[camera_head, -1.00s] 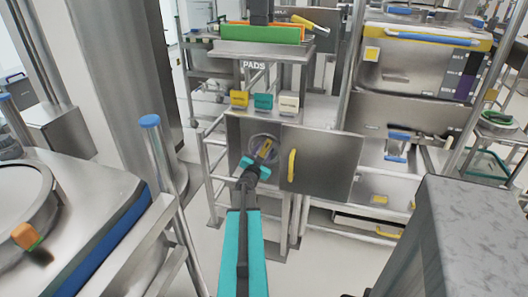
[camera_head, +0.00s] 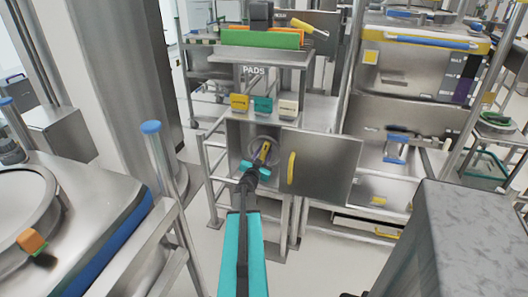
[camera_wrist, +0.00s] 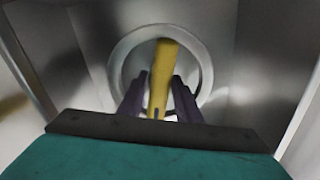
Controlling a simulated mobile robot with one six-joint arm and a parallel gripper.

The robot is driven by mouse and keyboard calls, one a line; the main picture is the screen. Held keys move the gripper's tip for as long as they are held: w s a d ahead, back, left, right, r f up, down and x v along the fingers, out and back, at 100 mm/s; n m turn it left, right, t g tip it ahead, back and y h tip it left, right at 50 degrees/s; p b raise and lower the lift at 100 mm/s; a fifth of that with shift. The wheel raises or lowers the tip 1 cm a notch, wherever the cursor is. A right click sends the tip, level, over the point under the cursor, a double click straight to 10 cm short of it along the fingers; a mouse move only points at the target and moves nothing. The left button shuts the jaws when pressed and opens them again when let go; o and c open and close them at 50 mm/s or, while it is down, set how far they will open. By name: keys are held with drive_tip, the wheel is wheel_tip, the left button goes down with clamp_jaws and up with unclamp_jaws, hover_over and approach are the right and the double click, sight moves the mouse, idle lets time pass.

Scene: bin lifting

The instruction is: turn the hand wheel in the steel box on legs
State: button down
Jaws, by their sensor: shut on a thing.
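The steel box on legs (camera_head: 238,140) stands in the middle of the head view, its door (camera_head: 325,168) swung open to the right. Inside is the hand wheel, a grey ring (camera_wrist: 118,62) with a yellow bar (camera_wrist: 166,62) across it. In the head view the yellow bar (camera_head: 265,150) leans slightly right of upright. My gripper (camera_wrist: 160,84) reaches into the box, its dark fingers shut on the yellow bar from both sides. It also shows in the head view (camera_head: 260,160), with teal parts behind the fingers.
A yellow handle (camera_head: 291,168) sticks out from the open door, right of my arm. Yellow, teal and white blocks (camera_head: 263,104) stand on the box top. A rail post with a blue cap (camera_head: 150,127) stands to the left. A grey block (camera_head: 450,230) is close at right.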

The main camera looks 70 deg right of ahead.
drive_tip(key=shift+r+n+p, duration=0.1)
drive_tip(key=shift+n+p, duration=1.5)
drive_tip(key=shift+n, duration=0.1)
drive_tip(key=c, duration=1.5)
unclamp_jaws()
drive_tip(key=shift+a, duration=0.2)
drive_tip(key=shift+s+a+b, duration=0.15)
drive_tip(key=shift+a+b, duration=0.3)
drive_tip(key=shift+a, duration=1.8)
drive_tip(key=shift+s+a+b, duration=0.15)
drive_tip(key=shift+a+b, duration=0.25)
drive_tip(key=shift+a, duration=1.8)
drive_tip(key=shift+s+a+b, duration=0.15)
drive_tip(key=shift+a+b, duration=0.3)
drive_tip(key=shift+a, duration=1.8)
